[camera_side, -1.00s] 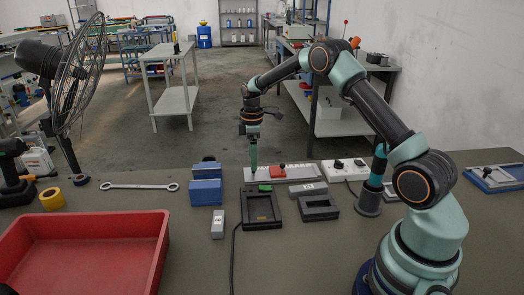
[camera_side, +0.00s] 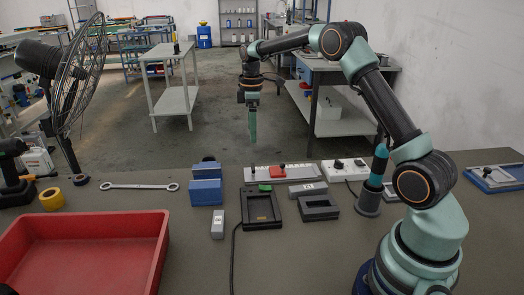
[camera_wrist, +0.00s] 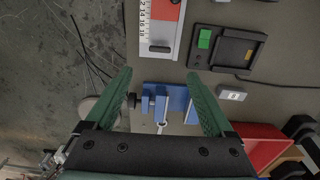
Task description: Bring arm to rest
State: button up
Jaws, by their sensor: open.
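My gripper (camera_side: 252,124) hangs pointing down in the side view, well above the far edge of the bench and empty. In the wrist view its two green fingers (camera_wrist: 160,96) are spread apart with nothing between them. The processor also shows in the wrist view (camera_wrist: 228,50), beside the ruled strip (camera_wrist: 162,25).
A wrench (camera_side: 138,186), yellow tape (camera_side: 52,199) and a red tray (camera_side: 85,255) lie further left. A power strip (camera_side: 344,170) and a dark post (camera_side: 374,185) stand to the right. A cable runs forward.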

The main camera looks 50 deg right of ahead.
jog(key=s+a+r+m+t, duration=0.3)
jog(key=s+a+r+m, duration=0.1)
jog(key=s+a+r, duration=0.6)
jog(key=s+a+m+t, duration=0.2)
jog(key=s+a+m, duration=0.3)
jog(key=s, duration=0.7)
jog(key=shift+s+a+f+t, duration=0.15)
jog(key=shift+a+f+t, duration=0.05)
jog(key=shift+f+t, duration=0.1)
